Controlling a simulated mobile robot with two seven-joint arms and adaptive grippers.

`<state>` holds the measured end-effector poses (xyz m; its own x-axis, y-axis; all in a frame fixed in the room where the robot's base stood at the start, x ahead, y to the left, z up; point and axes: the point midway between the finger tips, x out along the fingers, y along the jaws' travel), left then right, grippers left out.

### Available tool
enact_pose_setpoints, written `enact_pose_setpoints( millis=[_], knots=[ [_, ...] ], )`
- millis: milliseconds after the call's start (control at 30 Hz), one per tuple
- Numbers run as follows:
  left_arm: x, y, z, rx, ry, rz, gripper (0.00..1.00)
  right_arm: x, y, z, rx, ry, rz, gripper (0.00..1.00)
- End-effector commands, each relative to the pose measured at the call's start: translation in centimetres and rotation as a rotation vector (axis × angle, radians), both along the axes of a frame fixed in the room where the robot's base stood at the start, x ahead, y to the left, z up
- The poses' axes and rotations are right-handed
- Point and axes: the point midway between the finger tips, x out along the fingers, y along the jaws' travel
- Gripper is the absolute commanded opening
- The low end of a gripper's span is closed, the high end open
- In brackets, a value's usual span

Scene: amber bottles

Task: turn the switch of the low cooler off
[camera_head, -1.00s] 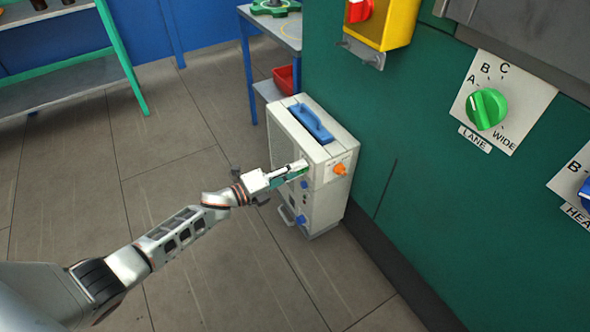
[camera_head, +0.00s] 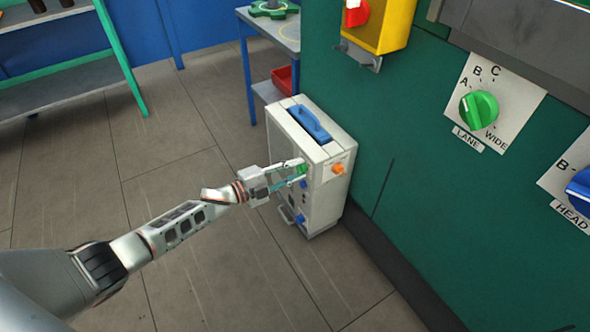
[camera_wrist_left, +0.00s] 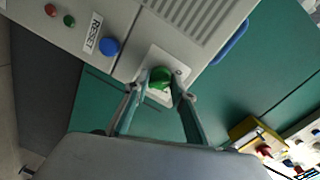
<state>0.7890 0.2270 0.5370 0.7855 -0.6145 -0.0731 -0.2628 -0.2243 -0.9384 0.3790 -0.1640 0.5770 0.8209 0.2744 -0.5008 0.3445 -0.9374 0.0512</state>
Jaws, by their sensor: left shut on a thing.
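The low cooler (camera_head: 318,160), a pale box with a blue handle on top, stands on the floor against the green wall. A green knob (camera_head: 302,170) is on its front face. In the left wrist view the green knob (camera_wrist_left: 160,77) sits on a white plate between my fingertips. My left gripper (camera_head: 299,172) is shut on this knob, with one finger on each side. The fingers hide part of the plate, and I cannot read the knob's setting. My right gripper is not in view.
An orange knob (camera_head: 338,169) and blue knobs are on the cooler. The left wrist view shows a blue button (camera_wrist_left: 109,46) beside a RESET label. A blue table (camera_head: 273,35) stands behind. Wall dials include a green LANE knob (camera_head: 479,109).

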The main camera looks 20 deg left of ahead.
Motion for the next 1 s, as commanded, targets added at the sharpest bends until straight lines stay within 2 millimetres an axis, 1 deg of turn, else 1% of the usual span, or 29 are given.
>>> enact_pose_setpoints(
  millis=[400,433,467,500,833,933,1000],
  knots=[
    [0.1,0.0,0.2,-0.008,0.002,0.001,0.03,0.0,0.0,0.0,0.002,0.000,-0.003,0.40],
    [0.1,0.0,0.2,-0.008,0.002,0.001,0.30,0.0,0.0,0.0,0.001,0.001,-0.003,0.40],
    [0.1,0.0,0.2,-0.007,0.002,0.001,0.37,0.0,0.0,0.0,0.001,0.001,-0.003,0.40],
    [0.1,0.0,0.2,-0.007,0.002,0.001,0.40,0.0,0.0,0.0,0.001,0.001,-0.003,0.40],
    [-0.1,0.1,0.1,-0.005,0.003,0.001,0.40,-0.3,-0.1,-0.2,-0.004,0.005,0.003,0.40],
    [-0.6,0.5,0.0,-0.005,0.004,0.000,0.40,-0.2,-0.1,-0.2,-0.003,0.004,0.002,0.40],
    [-1.4,1.1,0.1,-0.004,0.003,0.000,0.40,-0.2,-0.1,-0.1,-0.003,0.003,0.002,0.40]
  ],
)
